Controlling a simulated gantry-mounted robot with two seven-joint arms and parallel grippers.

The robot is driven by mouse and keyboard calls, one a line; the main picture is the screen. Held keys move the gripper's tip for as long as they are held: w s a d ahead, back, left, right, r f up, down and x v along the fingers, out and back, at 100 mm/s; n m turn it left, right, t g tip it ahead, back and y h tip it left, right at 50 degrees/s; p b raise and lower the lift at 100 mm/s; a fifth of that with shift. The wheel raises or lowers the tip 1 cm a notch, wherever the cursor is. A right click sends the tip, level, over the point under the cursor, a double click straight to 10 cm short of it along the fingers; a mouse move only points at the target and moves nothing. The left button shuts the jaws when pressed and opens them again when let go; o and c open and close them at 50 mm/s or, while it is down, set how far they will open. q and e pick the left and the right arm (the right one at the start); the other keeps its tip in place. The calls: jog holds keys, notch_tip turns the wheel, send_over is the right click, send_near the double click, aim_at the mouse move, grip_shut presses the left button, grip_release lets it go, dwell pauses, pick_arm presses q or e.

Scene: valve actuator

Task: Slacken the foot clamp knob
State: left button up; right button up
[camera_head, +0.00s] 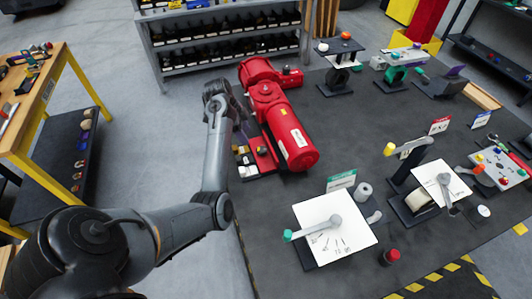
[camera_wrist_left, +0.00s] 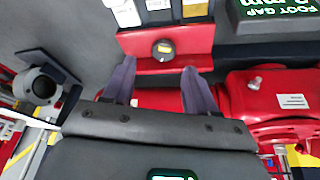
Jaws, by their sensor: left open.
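A red valve actuator (camera_head: 285,130) lies on the dark bench in the head view. Its red foot (camera_head: 261,158) is at its near left side, with a small knob (camera_head: 262,150) on it. In the left wrist view the round dark knob (camera_wrist_left: 163,47) with a yellow top sits on the red foot (camera_wrist_left: 200,42), just beyond my fingertips. My left gripper (camera_wrist_left: 158,72) is open, its two purple-grey fingers apart with nothing between them. In the head view the left gripper (camera_head: 238,112) is beside the actuator's left side, its fingertips partly hidden. My right gripper is not in view.
A black display reading "FOOT GAP" (camera_wrist_left: 275,10) stands beside the foot. The red cylinder body (camera_wrist_left: 270,100) is close to the fingers' right. Boards with levers (camera_head: 335,240) stand on the bench's front and right. Shelves (camera_head: 225,40) are behind.

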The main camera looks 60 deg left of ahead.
aim_at(261, 149)
pick_arm(q)
jog(key=shift+t, duration=0.3)
jog(key=x, duration=0.3)
jog(key=w+x, duration=0.1)
jog(key=x, duration=0.6)
jog(key=shift+w+d+r, duration=0.15)
jog(key=shift+w+r, duration=0.05)
jog(key=shift+r, duration=0.05)
